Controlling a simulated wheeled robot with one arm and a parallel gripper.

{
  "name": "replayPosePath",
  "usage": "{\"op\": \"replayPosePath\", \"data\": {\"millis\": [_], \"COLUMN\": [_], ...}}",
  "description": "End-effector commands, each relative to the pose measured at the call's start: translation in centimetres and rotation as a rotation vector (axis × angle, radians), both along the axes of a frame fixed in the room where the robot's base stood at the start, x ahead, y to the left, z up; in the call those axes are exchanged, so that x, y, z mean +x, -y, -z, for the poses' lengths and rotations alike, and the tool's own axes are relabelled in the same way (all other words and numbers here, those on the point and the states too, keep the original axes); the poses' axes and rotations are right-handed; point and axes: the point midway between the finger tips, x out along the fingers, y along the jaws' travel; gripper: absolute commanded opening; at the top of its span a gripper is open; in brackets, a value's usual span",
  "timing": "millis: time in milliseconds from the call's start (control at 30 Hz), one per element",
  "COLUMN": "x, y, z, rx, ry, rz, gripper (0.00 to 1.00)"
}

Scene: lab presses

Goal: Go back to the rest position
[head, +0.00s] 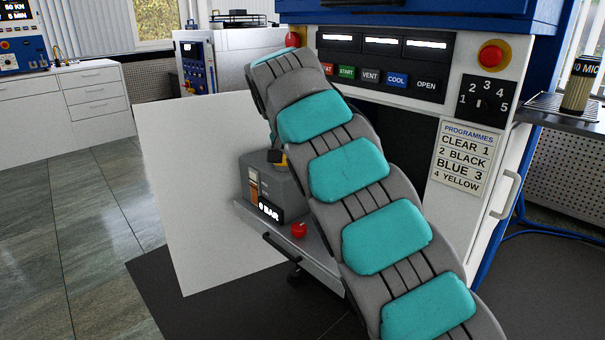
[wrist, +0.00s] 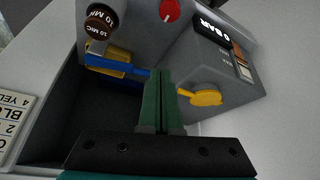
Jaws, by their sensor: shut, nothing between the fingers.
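My gripper shows in the wrist view, with its two green fingers (wrist: 162,103) together and nothing between them. It is close to a grey unit with a "0 BAR" display (wrist: 209,42), a red knob (wrist: 170,10) and a yellow lever (wrist: 201,97). I cannot tell whether the fingertips touch the unit. In the head view my teal-padded arm crosses from the lower right up to the centre, and my gripper is hidden.
In the head view the grey unit (head: 271,190) stands on a shelf beside a white panel (head: 185,180). The press front (head: 400,45) has buttons and a red stop button (head: 494,56). A labelled can (head: 580,85) stands right. Tiled floor (head: 75,230) is clear at left.

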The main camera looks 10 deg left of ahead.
Motion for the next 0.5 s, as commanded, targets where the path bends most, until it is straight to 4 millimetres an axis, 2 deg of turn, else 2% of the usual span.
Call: {"op": "replayPosePath", "data": {"millis": [333, 433, 500], "x": [-0.1, -0.2, -0.6], "y": [0.2, 1.7, 3.8], "z": [-0.1, -0.3, -0.2], "rx": [-0.002, -0.013, -0.031], "ry": [-0.002, -0.009, -0.027], "rz": [0.001, 0.013, 0.028], "gripper": [0.0, 0.0, 0.0]}}
